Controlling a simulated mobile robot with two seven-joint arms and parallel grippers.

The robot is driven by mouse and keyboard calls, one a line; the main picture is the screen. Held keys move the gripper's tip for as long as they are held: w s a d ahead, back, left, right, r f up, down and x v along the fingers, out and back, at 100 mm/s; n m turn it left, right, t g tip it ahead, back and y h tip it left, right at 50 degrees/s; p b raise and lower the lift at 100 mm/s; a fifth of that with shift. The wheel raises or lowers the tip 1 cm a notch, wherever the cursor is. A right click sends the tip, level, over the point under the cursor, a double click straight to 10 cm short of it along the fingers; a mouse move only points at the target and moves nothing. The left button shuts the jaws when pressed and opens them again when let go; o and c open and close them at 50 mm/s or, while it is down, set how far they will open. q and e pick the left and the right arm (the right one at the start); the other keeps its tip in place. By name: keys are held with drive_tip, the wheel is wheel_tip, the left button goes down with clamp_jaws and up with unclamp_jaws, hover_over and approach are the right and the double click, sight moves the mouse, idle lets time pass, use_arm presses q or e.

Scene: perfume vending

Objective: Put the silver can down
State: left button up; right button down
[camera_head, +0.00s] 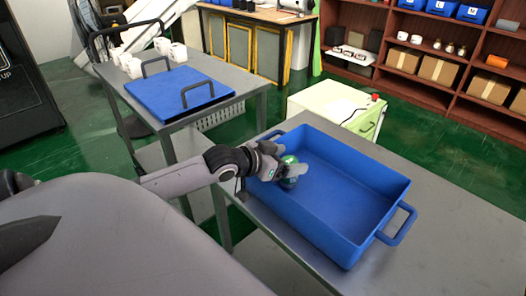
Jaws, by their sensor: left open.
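A small can (291,161), green and silvery in what shows of it, stands in the left end of the blue tray (375,208). My left gripper (292,174) reaches over the tray's left wall and is open around or right beside the can. The fingers hide much of the can, and I cannot tell whether they touch it. The can looks roughly upright, at or close to the tray floor. My right gripper is not in view.
The tray stands on a grey metal table (440,190), and the rest of its floor is empty. A second table behind holds a flat blue tray (180,92) with dark handles and several white cups (133,66). A pale green cabinet (335,103) stands behind the tray.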

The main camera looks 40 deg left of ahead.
use_arm(q)
drive_tip(key=p+v, duration=0.1)
drive_tip(key=v, duration=0.8)
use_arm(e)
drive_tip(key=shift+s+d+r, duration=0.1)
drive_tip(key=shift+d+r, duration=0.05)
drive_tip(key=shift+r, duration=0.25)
use_arm(q)
drive_tip(key=shift+r, duration=0.15)
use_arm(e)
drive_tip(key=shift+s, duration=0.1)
